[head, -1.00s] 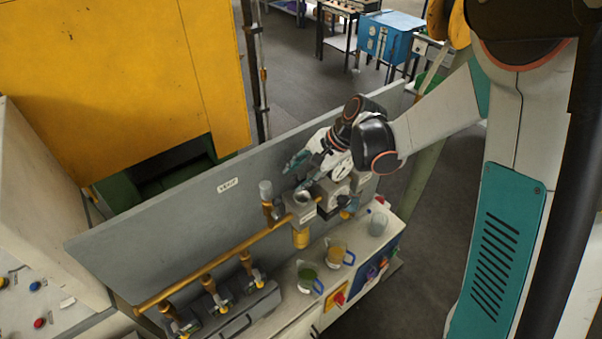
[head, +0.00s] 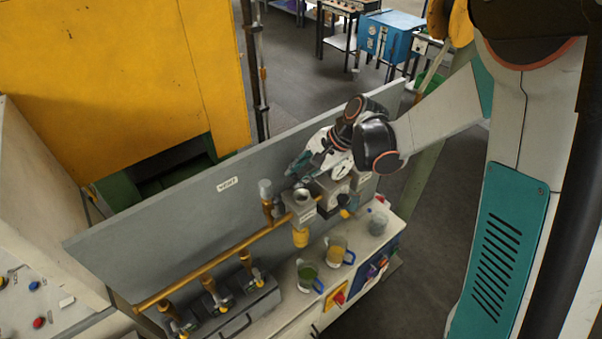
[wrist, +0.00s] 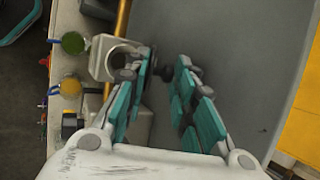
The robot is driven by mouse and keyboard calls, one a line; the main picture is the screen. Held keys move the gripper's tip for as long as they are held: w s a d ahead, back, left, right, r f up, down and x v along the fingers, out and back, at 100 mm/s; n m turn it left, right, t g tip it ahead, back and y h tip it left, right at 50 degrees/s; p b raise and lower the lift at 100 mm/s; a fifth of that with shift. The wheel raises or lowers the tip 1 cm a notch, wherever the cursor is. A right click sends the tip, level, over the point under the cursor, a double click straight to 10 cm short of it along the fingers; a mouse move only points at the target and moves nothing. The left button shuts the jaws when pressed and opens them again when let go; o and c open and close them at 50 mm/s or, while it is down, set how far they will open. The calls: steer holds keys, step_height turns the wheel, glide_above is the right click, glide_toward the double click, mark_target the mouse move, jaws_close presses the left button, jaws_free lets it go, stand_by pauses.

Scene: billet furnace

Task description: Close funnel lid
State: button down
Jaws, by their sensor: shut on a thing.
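The funnel (head: 300,211) is a grey square block with a round opening on top, on the bench against the grey panel. Its opening shows uncovered in the head view, and the funnel (wrist: 99,58) also shows left of my fingers in the wrist view. My gripper (head: 299,171) has teal-padded fingers and is just above and behind the opening, near the panel. In the wrist view a small dark knob (wrist: 166,73), apparently the lid's handle, sits between the fingertips. My gripper is shut on it. The rest of the lid is hard to make out.
The grey panel (head: 190,235) runs close behind the gripper. A brass pipe (head: 215,263) runs left from the funnel. A green-filled jug (head: 308,278), a yellow-filled jug (head: 336,250) and a clear jug (head: 377,222) stand in front on the bench.

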steer(key=shift+f+b, duration=0.1)
steer(key=shift+b, duration=0.2)
steer(key=c, duration=2.4)
jaws_free()
steer(key=t+b, duration=0.1)
steer(key=b, duration=0.1)
steer(key=s+d+f+t+y+b, duration=0.1)
steer(key=b, duration=0.1)
steer(key=y+b, duration=0.1)
steer(key=b, duration=0.2)
steer(key=shift+s+d+f+n+t, duration=0.15)
steer(key=shift+s+f+n+t, duration=0.15)
steer(key=shift+s+n+t, duration=0.1)
steer(key=t+y+b, duration=0.1)
steer(key=b, duration=0.1)
steer(key=s+f+y+b, duration=0.1)
steer(key=b, duration=0.2)
steer(key=shift+d+n+t, duration=0.35)
steer(key=shift+n+t, duration=0.05)
steer(key=t+y+b, duration=0.1)
steer(key=b, duration=0.2)
steer(key=shift+s+d+f, duration=0.1)
steer(key=shift+s+d, duration=0.05)
steer(key=shift+s, duration=0.05)
steer(key=shift+n, duration=0.3)
steer(key=c, duration=1.4)
jaws_free()
steer(key=shift+c, duration=0.2)
steer(key=shift+s+d, duration=0.1)
